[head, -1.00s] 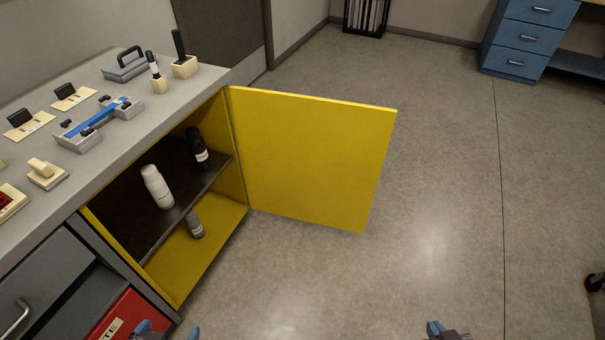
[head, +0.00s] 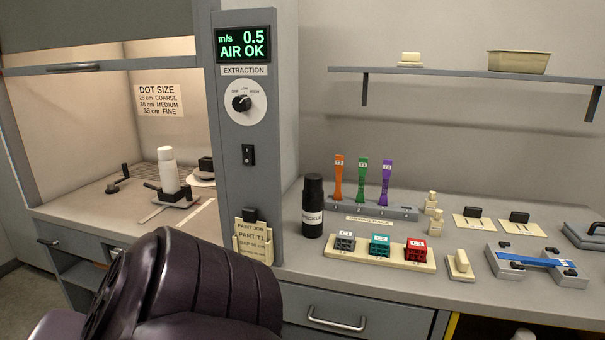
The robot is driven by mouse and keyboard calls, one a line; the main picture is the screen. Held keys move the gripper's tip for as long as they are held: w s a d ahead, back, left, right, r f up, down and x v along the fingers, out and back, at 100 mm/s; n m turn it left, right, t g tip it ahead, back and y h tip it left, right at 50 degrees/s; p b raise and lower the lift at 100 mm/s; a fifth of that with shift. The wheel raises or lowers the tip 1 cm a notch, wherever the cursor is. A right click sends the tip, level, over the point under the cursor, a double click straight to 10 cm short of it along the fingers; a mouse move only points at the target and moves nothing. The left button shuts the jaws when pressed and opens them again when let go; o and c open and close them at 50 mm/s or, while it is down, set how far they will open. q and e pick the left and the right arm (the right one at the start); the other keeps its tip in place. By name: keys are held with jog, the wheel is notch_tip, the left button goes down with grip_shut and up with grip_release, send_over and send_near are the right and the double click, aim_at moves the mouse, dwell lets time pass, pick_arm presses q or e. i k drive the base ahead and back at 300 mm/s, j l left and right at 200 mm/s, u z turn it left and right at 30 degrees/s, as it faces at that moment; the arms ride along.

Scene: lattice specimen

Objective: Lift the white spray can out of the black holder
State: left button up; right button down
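The white spray can (head: 168,172) stands upright inside the extraction booth at the left of the head view. Its base is at a small black holder (head: 186,191) on a grey plate. The holder is partly hidden by the can, and I cannot tell how deep the can sits in it. A dark link of my own arm fills the lower left of the view, in front of the booth's lower right part. Neither of my grippers is in view.
A grey post with the AIR OK display (head: 243,44) bounds the booth on its right. A black SPECKLE can (head: 313,206) stands on the bench. A rack of coloured tools (head: 362,208) and a tray of coloured blocks (head: 380,252) are beside it. The booth sash (head: 110,66) is raised.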

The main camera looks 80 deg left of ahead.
aim_at(168, 169)
jog(key=u, duration=3.25)
jog(key=z, duration=0.4)
jog(key=i+j+z, duration=0.15)
jog(key=j+z, duration=0.15)
jog(key=z, duration=0.15)
jog(key=j+z, duration=0.3)
jog(key=z, duration=0.15)
jog(key=j+z, duration=0.3)
jog(key=j, duration=0.6)
jog(key=i, duration=0.1)
